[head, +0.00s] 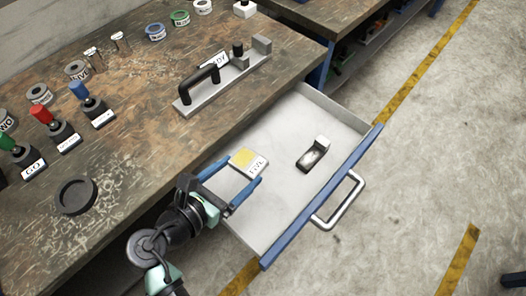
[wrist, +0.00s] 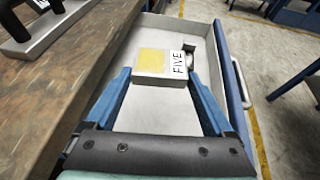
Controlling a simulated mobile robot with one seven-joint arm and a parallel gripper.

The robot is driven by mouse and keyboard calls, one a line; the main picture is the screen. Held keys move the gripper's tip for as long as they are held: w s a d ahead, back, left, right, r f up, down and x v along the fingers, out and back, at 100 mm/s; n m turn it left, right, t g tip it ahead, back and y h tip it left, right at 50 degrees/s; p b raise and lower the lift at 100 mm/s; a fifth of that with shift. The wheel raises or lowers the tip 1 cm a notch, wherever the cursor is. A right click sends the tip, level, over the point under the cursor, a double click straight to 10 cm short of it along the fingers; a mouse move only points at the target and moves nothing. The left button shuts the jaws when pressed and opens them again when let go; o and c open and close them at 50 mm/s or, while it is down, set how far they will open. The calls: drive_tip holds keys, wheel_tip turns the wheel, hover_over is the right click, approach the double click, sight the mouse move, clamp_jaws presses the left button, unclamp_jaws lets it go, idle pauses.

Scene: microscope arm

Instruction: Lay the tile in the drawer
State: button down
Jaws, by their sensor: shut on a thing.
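The tile (head: 249,163) is a small white block with a yellow square and the word FIVE on its top. My gripper (head: 237,178) has its blue fingers on either side of the tile and is shut on it. In the wrist view the tile (wrist: 161,66) sits between the fingertips of my gripper (wrist: 162,84). The drawer (head: 282,185) is pulled open, with a grey inside and a blue front. The tile is over the drawer's left part in the head view. I cannot tell how high it is above the drawer floor.
A small dark and white object (head: 313,154) lies in the drawer, right of the tile. The drawer has a metal handle (head: 340,201). The wooden bench (head: 130,140) carries a plate with a black handle (head: 200,88), several levers and rings, and a black dish (head: 76,195). The drawer's near floor is clear.

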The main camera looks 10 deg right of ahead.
drive_tip(key=shift+s+d+m+g+h+b, duration=0.2)
drive_tip(key=shift+m+g+h+b, duration=0.2)
drive_tip(key=shift+m+g+b, duration=0.15)
drive_tip(key=shift+f, duration=0.15)
wheel_tip(320, 180, down, 9)
drive_tip(key=b, duration=0.3)
drive_tip(key=shift+s+f, duration=0.1)
drive_tip(key=shift+f, duration=0.05)
drive_tip(key=shift+f, duration=0.6)
unclamp_jaws()
drive_tip(key=shift+f, duration=0.1)
